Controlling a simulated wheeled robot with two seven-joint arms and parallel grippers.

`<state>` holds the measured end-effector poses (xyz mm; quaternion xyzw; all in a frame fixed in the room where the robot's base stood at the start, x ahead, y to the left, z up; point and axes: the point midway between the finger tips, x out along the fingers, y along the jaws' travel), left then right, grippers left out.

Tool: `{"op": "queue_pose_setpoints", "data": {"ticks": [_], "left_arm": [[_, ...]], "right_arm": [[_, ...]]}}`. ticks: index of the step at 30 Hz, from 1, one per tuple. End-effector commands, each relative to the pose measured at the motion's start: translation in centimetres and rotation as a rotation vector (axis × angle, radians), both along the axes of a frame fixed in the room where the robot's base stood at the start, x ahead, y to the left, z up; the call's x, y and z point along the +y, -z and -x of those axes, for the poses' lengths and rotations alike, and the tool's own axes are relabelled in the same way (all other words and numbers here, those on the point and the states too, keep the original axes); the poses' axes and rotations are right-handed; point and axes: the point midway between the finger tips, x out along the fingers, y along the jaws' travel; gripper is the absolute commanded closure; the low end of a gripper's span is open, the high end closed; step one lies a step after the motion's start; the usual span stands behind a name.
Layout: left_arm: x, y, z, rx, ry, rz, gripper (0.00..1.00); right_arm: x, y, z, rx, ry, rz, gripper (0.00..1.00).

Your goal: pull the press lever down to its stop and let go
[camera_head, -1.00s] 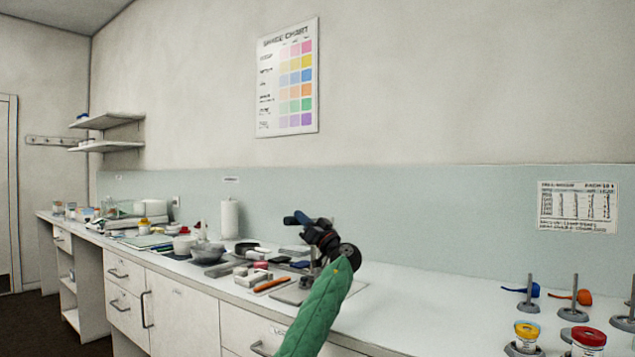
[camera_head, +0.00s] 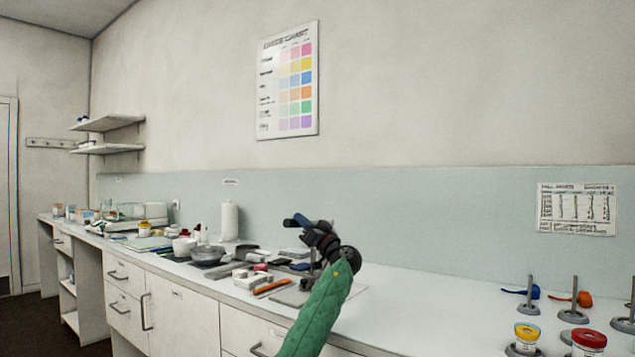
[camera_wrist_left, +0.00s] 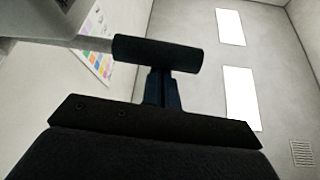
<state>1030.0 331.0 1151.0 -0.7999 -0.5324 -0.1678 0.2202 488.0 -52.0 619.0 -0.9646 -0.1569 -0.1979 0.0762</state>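My left gripper (camera_head: 300,222) reaches up from the bottom in the head view, over the middle of the counter, on a green-sleeved arm. In the left wrist view, the press lever shows as a black cylindrical grip (camera_wrist_left: 157,53) on a pale metal rod. The grip lies crosswise at the end of my dark fingers (camera_wrist_left: 158,88) and covers their tips. I cannot tell whether the fingers are closed around it. In the head view my arm and gripper hide most of the press, and a grey base plate (camera_head: 290,297) shows beside the sleeve. My right gripper is not in view.
The white counter (camera_head: 420,300) is clear just right of my arm. Pegs on round bases, blue and orange scoops, and a yellow-lidded jar (camera_head: 527,334) and red-lidded jar (camera_head: 588,340) stand at the right. Bowls, small blocks and a paper roll (camera_head: 229,221) crowd the left.

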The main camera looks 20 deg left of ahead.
Motion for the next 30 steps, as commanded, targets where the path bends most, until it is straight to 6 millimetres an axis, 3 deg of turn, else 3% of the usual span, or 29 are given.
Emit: {"op": "queue_pose_setpoints", "data": {"ticks": [1, 14, 22, 30], "left_arm": [[0.2, 0.8, -0.2, 0.008, -0.003, 0.004, 1.0], [-0.4, 1.3, 0.1, 0.01, -0.002, 0.005, 1.0], [-4.2, 3.1, 2.0, 0.004, 0.001, 0.001, 1.0], [-9.2, 2.6, 4.4, 0.0, 0.002, 0.0, 1.0]], "right_arm": [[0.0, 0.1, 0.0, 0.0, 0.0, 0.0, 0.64], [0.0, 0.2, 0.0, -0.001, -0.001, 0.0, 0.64], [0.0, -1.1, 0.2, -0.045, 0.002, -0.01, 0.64], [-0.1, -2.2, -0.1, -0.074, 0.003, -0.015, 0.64]]}}
